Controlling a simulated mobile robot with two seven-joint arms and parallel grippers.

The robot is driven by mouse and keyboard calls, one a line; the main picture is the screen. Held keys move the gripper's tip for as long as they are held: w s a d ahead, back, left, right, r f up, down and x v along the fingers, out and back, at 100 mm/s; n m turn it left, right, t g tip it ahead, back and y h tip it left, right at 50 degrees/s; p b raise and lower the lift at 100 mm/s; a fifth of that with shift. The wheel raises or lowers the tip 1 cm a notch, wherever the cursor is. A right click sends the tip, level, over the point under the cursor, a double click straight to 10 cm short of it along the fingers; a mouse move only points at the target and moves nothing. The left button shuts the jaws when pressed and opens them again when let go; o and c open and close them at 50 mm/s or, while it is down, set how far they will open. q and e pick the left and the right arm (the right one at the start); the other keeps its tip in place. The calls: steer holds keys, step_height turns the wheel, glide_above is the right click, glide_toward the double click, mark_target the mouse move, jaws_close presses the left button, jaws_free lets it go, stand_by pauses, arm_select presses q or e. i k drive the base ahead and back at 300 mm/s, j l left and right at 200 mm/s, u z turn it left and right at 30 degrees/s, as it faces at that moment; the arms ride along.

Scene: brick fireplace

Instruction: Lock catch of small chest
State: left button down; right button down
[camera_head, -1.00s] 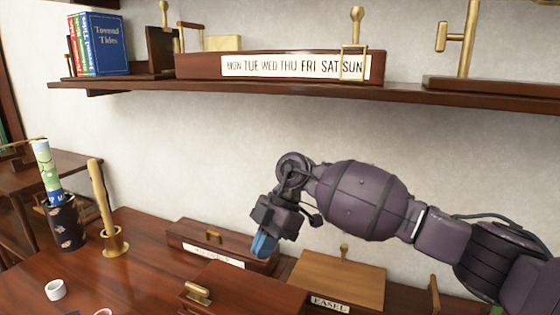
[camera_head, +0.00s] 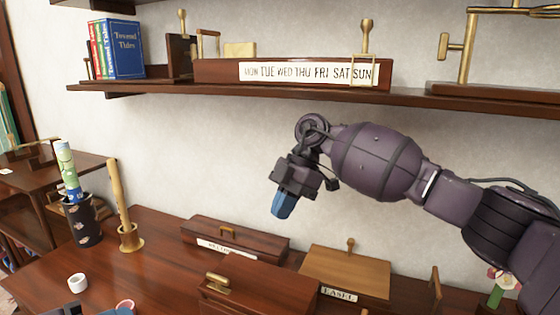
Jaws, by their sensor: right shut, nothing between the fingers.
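A dark wooden chest (camera_head: 262,288) stands at the bottom middle of the desk, its lower part cut off by the frame edge. A brass catch (camera_head: 217,281) sits on its left end; I cannot tell whether it is locked. Behind it is a long, low wooden box (camera_head: 260,235) with a brass handle and a white label. Which of the two is the small chest is not clear. My right gripper (camera_head: 283,206), with blue fingertips, is shut and empty, hanging above the low box and apart from it.
A lighter wooden box (camera_head: 345,270) labelled EASEL stands to the right. A brass-based wooden post (camera_head: 122,215), a dark cup (camera_head: 80,222) with rolled papers and a small white cup (camera_head: 77,282) stand left. A wall shelf (camera_head: 300,96) runs above my right arm.

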mark_target(219, 280)
steer(key=k+j, duration=0.3)
steer(key=j, duration=0.15)
steer(key=k+j, duration=0.3)
steer(key=j, duration=0.15)
